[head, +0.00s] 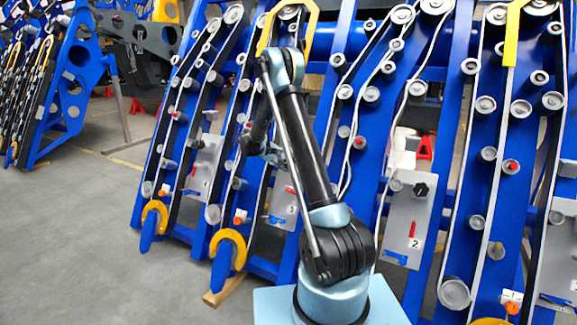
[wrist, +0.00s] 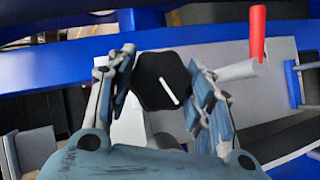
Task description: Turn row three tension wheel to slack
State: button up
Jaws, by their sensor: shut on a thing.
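In the wrist view, a black lobed tension wheel (wrist: 150,75) with a white pointer line sits between the two fingers of my gripper (wrist: 163,86). The fingers are closed on it from left and right. The pointer line slants from the wheel's middle down to the right. In the head view, my gripper (head: 262,146) is at the panel marked 3 (head: 284,194), left of my upright arm. The wheel is hidden there behind my gripper. The scale positions around the wheel cannot be read.
A red lever (wrist: 257,33) stands at the upper right in the wrist view. In the head view, panel 2 (head: 397,215) to the right carries its own black wheel (head: 421,189) and red lever (head: 411,229). Blue row frames stand on both sides. Grey floor (head: 70,240) is clear at left.

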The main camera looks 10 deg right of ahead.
jog(key=n+h, duration=0.1)
jog(key=n, duration=0.1)
jog(key=n+t+h, duration=0.1)
jog(key=n, duration=0.1)
jog(key=shift+a+f, duration=0.2)
jog(key=n+t+h, duration=0.1)
jog(key=n, duration=0.1)
jog(key=n+t+h, duration=0.1)
jog(key=n+t, duration=0.1)
jog(key=n, duration=0.1)
jog(key=shift+s+f, duration=0.1)
dwell(0.5)
jog(key=o, duration=1.1)
jog(key=shift+c, duration=0.2)
jog(key=v, duration=1.2)
jog(key=shift+f, duration=0.15)
